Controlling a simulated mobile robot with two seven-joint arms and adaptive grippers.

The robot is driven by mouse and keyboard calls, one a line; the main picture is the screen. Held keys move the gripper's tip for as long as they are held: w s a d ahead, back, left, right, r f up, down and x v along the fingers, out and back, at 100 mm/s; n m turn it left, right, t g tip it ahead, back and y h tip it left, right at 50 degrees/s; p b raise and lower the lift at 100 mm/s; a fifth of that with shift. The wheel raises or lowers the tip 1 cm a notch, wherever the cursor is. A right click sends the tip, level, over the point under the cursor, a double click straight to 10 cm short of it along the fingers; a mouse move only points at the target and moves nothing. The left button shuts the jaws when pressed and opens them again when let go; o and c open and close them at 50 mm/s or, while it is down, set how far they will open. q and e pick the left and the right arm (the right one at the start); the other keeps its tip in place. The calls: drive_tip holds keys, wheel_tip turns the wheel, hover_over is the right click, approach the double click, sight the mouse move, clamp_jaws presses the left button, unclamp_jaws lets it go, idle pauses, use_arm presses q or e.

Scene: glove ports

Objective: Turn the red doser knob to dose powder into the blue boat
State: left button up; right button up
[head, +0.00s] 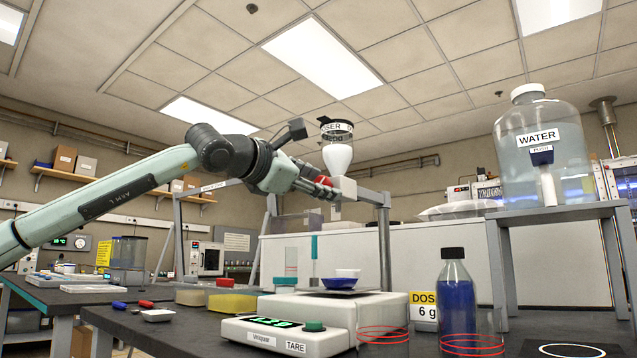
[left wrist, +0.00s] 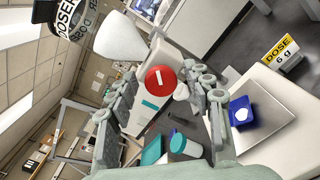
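The red doser knob (left wrist: 160,79) faces the left wrist camera, with a white bar mark across it. It sits below the doser's white cone hopper (head: 337,157). My left gripper (head: 328,186) is at the doser; in the left wrist view its two fingers (left wrist: 170,85) are spread on either side of the knob, with gaps visible, so it looks open. The blue boat (head: 339,283) stands on the balance pan under the doser. In the left wrist view the boat (left wrist: 240,103) has something white in it. My right gripper is not in view.
The balance (head: 285,328) has a lit green display, too small to read surely. A "DOSE 6 g" sign (head: 424,311) and a blue-filled bottle (head: 457,305) stand to its right. A frame post (head: 385,245) rises beside the doser. A water carboy (head: 545,150) stands on a right stand.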

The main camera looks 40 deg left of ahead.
use_arm(q)
drive_tip(key=shift+s, duration=0.1)
drive_tip(key=s+d, duration=0.1)
drive_tip(key=s, duration=1)
drive_tip(key=shift+s+d, duration=0.2)
drive_tip(key=shift+s, duration=0.2)
